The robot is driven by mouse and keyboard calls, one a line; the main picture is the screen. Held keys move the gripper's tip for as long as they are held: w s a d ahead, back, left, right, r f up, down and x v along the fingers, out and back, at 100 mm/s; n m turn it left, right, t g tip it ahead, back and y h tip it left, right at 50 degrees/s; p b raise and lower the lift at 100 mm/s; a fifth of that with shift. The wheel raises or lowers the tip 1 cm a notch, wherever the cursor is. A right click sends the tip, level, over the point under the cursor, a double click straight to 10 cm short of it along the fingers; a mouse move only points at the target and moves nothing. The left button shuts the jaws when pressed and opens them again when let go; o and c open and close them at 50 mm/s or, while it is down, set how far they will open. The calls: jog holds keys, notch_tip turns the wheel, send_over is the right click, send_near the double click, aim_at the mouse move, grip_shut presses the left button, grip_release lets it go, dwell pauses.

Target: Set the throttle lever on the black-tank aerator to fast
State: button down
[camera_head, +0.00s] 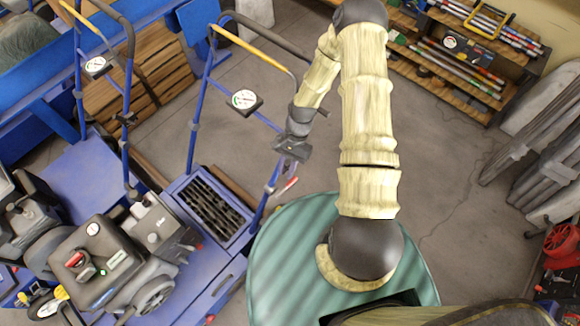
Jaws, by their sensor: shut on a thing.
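The black-tank aerator (105,262) stands at the lower left, with a black tank and engine on a blue deck. Its blue handle frame (198,110) rises behind it, with a yellow crossbar and a round white gauge (245,99). My gripper (292,150) is at the right upright of this frame, shut at about mid-height. The throttle lever is not clearly visible; the jaws cover the spot where they hold. A short lever with a red and white end (286,187) sticks out just below the gripper.
A second blue aerator (85,175) stands close at the left. A green round surface (285,255) lies under my arm. A wooden shelf (450,65) with rods is at the back right, and grey slabs (545,125) lean at the right. The floor between is clear.

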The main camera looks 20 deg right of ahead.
jog(key=c, duration=1.3)
grip_release()
jog(key=shift+r, duration=0.1)
notch_tip(320, 180, up, 10)
jog(key=shift+f, duration=0.1)
jog(key=shift+r, duration=0.2)
jog(key=c, duration=0.7)
jog(key=d+r+n+t+h, duration=0.1)
jog(key=r, duration=0.2)
jog(key=d+r+n+t+h, duration=0.1)
jog(key=r+n, duration=0.1)
jog(key=r, duration=0.1)
jog(key=d+r+n+t+h, duration=0.1)
jog(key=r, duration=0.3)
jog(key=shift+s, duration=0.1)
grip_shut()
jog(key=s+d+r+n+t+h, duration=0.1)
jog(key=s+r+n+t, duration=0.2)
jog(key=r, duration=0.7)
jog(key=shift+s+d+n+t, duration=0.35)
jog(key=shift+n+t, duration=0.35)
jog(key=shift+n, duration=0.3)
